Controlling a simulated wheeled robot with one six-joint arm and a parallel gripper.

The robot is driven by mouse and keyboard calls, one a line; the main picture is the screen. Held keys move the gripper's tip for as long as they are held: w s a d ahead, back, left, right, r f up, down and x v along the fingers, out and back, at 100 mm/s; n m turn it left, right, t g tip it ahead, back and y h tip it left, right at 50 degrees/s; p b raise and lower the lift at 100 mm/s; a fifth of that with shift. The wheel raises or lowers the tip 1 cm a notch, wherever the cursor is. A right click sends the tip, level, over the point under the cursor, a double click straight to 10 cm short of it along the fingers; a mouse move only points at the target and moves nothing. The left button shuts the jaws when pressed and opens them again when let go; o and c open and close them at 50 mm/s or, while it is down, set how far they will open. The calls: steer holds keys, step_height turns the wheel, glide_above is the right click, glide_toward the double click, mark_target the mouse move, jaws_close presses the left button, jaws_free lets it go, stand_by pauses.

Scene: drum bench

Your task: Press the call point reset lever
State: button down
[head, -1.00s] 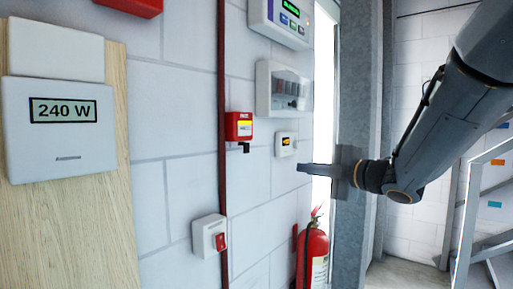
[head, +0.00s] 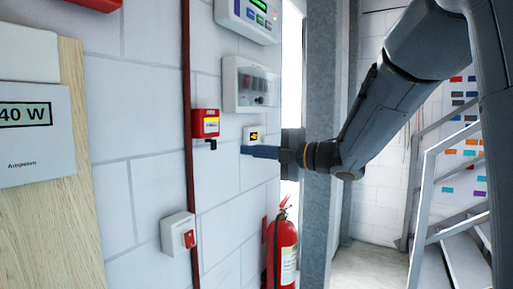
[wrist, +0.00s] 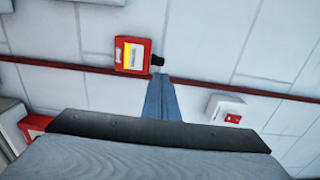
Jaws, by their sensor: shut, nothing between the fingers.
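The red call point (head: 206,123) with a yellow-and-white label is fixed to the white block wall, beside a dark red vertical pipe. Its small black reset lever (head: 211,144) sticks out below the box. In the wrist view the call point (wrist: 132,55) is just ahead of my fingers, and the black lever (wrist: 157,60) is at its right side. My gripper (head: 246,151) is shut and empty, to the right of the lever in the head view. In the wrist view the gripper's fingertips (wrist: 158,80) appear close below the lever; I cannot tell whether they touch.
A white box with a red switch (head: 178,233) is lower on the wall. A clear-fronted panel (head: 250,85) is above, and a fire extinguisher (head: 281,247) stands below. A grey steel column (head: 322,120) is at right.

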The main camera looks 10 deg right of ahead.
mark_target(215, 147)
steer(key=p+x, duration=0.3)
steer(key=x, duration=0.6)
steer(key=shift+w+a+p, duration=0.2)
steer(key=shift+a+p, duration=0.1)
steer(key=shift+p, duration=0.1)
steer(key=shift+w+d+f+b, duration=0.1)
steer(key=shift+f+b, duration=0.05)
steer(key=shift+b, duration=0.25)
